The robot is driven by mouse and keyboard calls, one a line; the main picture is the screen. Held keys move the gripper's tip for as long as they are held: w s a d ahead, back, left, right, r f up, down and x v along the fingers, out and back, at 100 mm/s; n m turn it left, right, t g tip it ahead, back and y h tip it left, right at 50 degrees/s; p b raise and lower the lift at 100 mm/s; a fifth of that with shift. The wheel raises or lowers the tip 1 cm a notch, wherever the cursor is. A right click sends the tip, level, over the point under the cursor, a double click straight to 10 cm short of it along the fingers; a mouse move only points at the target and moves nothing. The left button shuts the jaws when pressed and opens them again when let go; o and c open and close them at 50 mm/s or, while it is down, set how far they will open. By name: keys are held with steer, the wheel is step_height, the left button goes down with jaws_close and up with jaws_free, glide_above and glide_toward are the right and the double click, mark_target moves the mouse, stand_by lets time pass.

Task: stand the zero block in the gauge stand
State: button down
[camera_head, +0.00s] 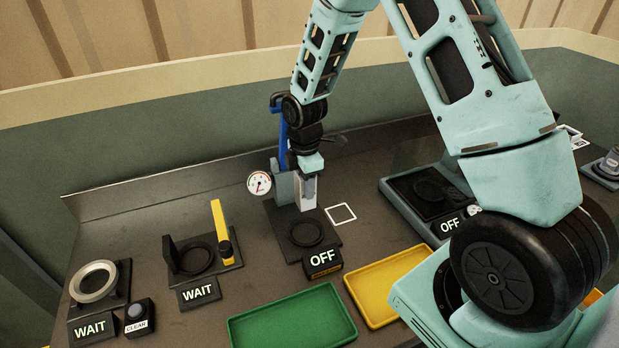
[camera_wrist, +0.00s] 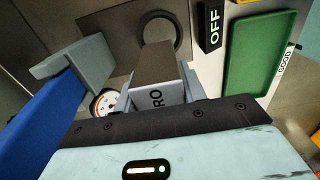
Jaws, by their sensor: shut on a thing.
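My gripper (camera_head: 307,178) is shut on the zero block (camera_head: 308,196), a pale grey block. The gauge stand has a dark base plate (camera_head: 332,236) with a black ring seat (camera_head: 306,233), a white dial (camera_head: 259,182) and a blue upright (camera_head: 283,135). The block is over the stand, just behind the ring in the head view. In the wrist view its far end overlaps the ring (camera_wrist: 160,22). I cannot tell whether it touches the plate.
An "OFF" sign (camera_head: 321,254) fronts the stand. A green tray (camera_head: 292,318) and a yellow tray (camera_head: 386,284) lie in front. Two "WAIT" stations stand left, with a yellow post (camera_head: 221,226). A white square outline (camera_head: 341,214) marks bare bench at right.

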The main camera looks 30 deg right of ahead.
steer(key=shift+f+b, duration=4.05)
steer(key=shift+f, duration=1.6)
steer(key=shift+f, duration=0.2)
steer(key=shift+c, duration=0.9)
jaws_free()
steer(key=shift+r+p, duration=3.55)
steer(key=shift+r, duration=1)
